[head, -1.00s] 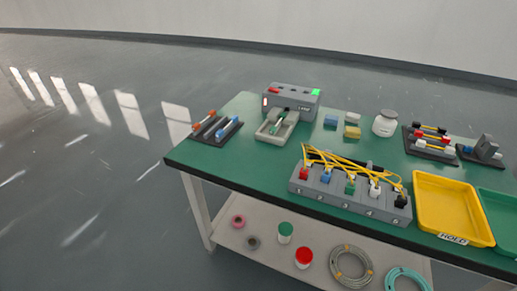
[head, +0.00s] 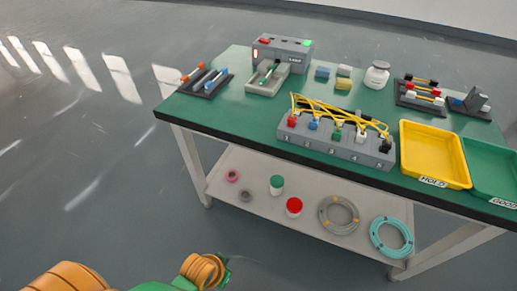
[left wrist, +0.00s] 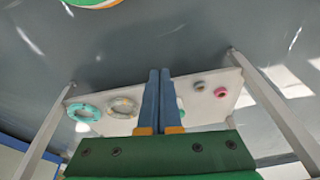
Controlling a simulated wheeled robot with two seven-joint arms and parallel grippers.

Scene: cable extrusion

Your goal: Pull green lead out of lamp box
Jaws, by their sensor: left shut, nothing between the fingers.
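The grey lamp box (head: 283,50) stands at the back left of the green table, with a red and a green patch on top. A grey cradle (head: 261,88) sits against its front. A thin lead (head: 268,72), whitish-green and small in the picture, lies in the cradle and runs toward the box; where it enters is too small to tell. My left gripper (left wrist: 160,74) shows in the left wrist view, with blue fingers shut and empty over the lower shelf, far from the lamp box. My right gripper is out of view.
A numbered grey block (head: 335,147) with yellow cables and coloured plugs stands at the table's front. Yellow (head: 436,156) and green (head: 492,168) trays are at right. The lower shelf (head: 245,208) holds rolls, jars and cable coils.

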